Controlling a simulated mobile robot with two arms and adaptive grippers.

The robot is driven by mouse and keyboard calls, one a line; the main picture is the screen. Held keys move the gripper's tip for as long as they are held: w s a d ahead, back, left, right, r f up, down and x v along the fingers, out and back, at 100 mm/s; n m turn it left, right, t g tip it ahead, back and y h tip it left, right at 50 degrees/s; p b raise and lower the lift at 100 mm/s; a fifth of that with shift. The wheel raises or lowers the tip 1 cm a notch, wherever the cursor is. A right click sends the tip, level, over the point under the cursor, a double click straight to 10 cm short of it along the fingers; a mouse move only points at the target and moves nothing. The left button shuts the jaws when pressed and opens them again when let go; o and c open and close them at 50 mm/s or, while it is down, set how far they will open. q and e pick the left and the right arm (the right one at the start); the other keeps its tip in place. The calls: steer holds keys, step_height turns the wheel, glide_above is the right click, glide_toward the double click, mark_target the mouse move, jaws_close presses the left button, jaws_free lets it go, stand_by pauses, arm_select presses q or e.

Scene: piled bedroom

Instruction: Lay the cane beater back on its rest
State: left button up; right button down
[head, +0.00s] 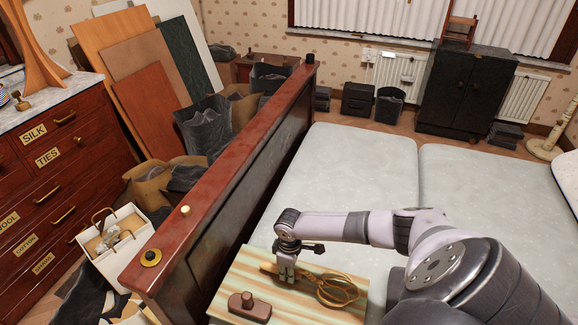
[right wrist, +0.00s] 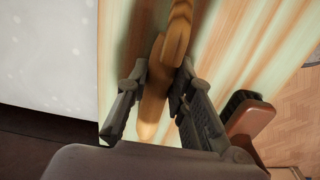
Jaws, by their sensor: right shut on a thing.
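The cane beater (head: 338,289) is tan, with a looped head and a straight handle, over a striped board or tabletop (head: 232,283). My right gripper (head: 286,277) points down and is shut on its handle. In the right wrist view, the handle (right wrist: 152,112) runs between the two fingers of my right gripper (right wrist: 160,78). I cannot tell whether the beater touches the striped surface. A red-brown block with a knob (head: 249,307) lies left of the beater; I cannot tell whether it belongs to the rest. My left gripper is not in view.
A dark red wooden footboard (head: 215,191) rises left of the striped surface. A pale mattress (head: 345,185) lies behind it. Bags, leaning boards (head: 150,95) and a drawer chest (head: 60,170) crowd the left side.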

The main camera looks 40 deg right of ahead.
steer(key=shift+f+b, duration=0.55)
steer(key=shift+f, duration=0.35)
steer(key=c, duration=1.3)
jaws_free()
step_height(320, 180, up, 8)
steer(key=p, duration=0.8)
steer(key=shift+r, duration=0.1)
